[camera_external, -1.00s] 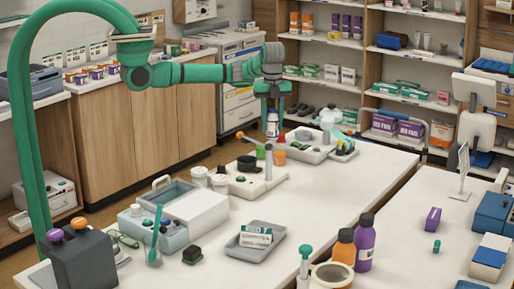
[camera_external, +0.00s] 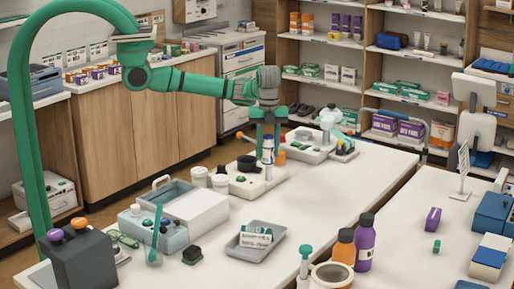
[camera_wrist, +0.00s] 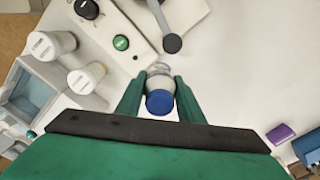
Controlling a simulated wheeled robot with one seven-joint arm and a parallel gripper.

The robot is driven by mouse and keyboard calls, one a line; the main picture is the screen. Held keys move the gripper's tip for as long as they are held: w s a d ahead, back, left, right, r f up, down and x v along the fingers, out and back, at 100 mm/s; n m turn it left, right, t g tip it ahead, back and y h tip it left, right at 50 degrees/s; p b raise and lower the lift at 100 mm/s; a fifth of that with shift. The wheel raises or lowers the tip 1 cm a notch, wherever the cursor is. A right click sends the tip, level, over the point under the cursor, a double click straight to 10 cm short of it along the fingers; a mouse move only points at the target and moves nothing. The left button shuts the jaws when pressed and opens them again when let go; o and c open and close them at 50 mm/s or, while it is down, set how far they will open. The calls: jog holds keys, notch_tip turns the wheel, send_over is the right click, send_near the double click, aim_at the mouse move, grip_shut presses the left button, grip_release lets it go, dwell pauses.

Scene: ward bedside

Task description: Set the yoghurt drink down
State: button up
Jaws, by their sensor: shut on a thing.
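The yoghurt drink (camera_external: 268,150) is a small white bottle with a blue cap. My gripper (camera_external: 268,135) is shut on it, and the bottle hangs upright below my wrist in the external view. In the wrist view the bottle (camera_wrist: 160,92) shows cap-first between the two green fingers of my gripper (camera_wrist: 159,98). The white table (camera_external: 300,195) lies below it. Whether the bottle's base touches anything I cannot tell.
A cream device with knobs (camera_wrist: 113,25) and a grey-headed lever (camera_wrist: 171,42) is close beside the bottle. Two white lidded cups (camera_external: 220,183) stand to its left. A grey tray (camera_external: 255,245) lies nearer. The table right of the bottle is clear.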

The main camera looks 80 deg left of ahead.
jog(key=w+d+f, duration=0.2)
jog(key=w, duration=0.1)
jog(key=w+d+f, duration=0.2)
jog(key=f, duration=0.1)
jog(key=w+d+f, duration=0.2)
jog(key=w+f, duration=0.1)
jog(key=shift+w, duration=0.35)
jog(key=shift+w+d+f, duration=0.1)
jog(key=shift+w+f, duration=0.05)
jog(key=shift+f, duration=1.65)
jog(key=shift+f, duration=0.1)
jog(key=o, duration=1.1)
notch_tip(320, 180, up, 12)
